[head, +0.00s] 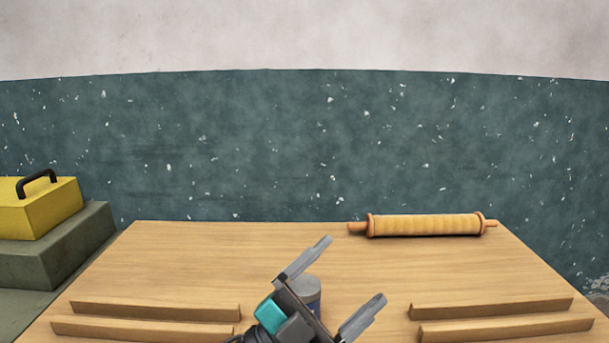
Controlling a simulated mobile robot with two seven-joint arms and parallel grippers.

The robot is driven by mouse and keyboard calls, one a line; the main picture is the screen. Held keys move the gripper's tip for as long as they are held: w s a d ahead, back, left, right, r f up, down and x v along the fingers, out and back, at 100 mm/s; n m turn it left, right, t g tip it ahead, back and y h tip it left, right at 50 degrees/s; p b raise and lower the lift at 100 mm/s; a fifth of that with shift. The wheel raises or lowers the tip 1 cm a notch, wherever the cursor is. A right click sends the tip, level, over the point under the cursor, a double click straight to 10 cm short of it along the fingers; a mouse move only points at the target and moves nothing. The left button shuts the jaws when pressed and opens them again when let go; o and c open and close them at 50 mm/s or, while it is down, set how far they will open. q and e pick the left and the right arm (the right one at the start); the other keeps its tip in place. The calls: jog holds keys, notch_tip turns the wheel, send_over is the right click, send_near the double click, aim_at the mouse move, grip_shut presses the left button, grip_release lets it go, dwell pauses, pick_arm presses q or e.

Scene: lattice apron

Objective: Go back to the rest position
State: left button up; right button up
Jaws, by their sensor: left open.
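My left gripper (334,286) reaches in over the table's front middle, its two grey fingers spread wide and pointing up and to the right. Nothing shows between the fingertips. A grey-topped can with a blue side (308,292) stands on the wooden table (220,262) just behind the gripper, partly hidden by it. I cannot tell whether the gripper touches the can. My right gripper is not in view.
A rolling pin (425,225) lies at the table's back right. Paired wooden strips lie at the front left (155,311) and front right (490,308). A yellow box with a black handle (45,208) sits on a grey-green block (70,246) left of the table. The table's back left is clear.

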pick_arm(q)
jog(key=a+f+n+t+y+p, duration=0.2)
jog(key=a+f+n+t+y, duration=0.4)
jog(key=a+f+n+y, duration=0.95)
jog(key=s+a+f+n+g+y, duration=0.2)
jog(key=s+a+f+g, duration=0.1)
jog(key=s+f, duration=0.3)
jog(key=s+a+f+n+g+y, duration=0.2)
jog(key=s+f, duration=0.4)
jog(key=f, duration=0.3)
jog(key=shift+s+a+f+n+g+y+p, duration=0.4)
jog(key=shift+a+g+p, duration=0.1)
jog(key=shift+a, duration=0.5)
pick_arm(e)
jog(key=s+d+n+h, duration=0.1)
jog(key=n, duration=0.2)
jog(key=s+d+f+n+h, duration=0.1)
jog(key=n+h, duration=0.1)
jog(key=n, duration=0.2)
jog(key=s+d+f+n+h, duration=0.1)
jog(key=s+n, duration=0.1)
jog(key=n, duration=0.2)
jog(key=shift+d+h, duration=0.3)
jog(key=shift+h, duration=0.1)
